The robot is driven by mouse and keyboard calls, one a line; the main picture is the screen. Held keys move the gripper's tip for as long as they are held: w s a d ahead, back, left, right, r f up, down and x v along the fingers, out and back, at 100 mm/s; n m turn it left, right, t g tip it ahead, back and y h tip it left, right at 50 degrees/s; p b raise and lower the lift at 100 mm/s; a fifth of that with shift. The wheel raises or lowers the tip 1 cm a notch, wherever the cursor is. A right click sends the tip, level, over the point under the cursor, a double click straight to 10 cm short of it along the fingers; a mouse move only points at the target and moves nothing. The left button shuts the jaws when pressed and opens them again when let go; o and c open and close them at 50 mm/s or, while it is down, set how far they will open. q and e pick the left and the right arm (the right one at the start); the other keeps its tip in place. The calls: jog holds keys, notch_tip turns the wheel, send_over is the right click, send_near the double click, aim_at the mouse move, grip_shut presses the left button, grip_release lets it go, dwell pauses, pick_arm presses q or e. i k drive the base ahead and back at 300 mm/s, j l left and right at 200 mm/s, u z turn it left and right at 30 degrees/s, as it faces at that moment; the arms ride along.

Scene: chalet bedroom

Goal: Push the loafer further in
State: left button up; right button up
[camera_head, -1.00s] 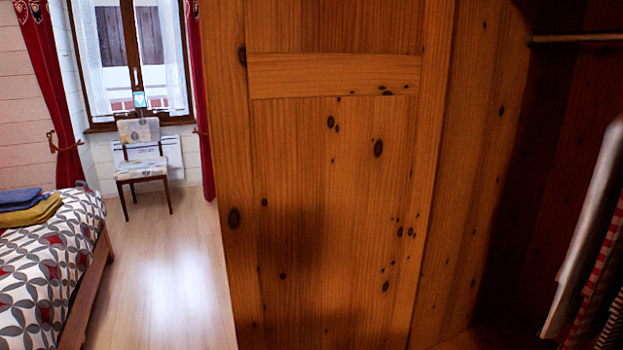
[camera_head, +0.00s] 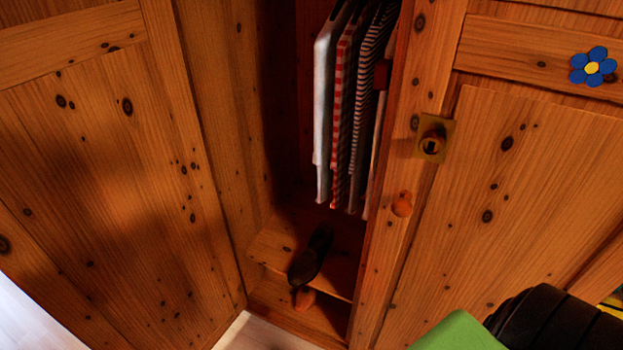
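A dark loafer (camera_head: 312,256) sits on the low wooden shelf (camera_head: 272,243) at the bottom of the open wardrobe. Its near end reaches the shelf's front edge and appears to stick out over it. A small orange-brown thing (camera_head: 304,298) shows just below that end; I cannot tell what it is. The wardrobe's inside is dark, so the loafer's far end is hard to make out. Neither of my grippers is in view.
Several striped and pale clothes (camera_head: 345,110) hang above the shelf. A green thing (camera_head: 458,331) and a black ribbed thing (camera_head: 550,322) are at lower right.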

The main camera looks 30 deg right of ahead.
aim_at(306, 267)
jog(key=z, duration=1.1)
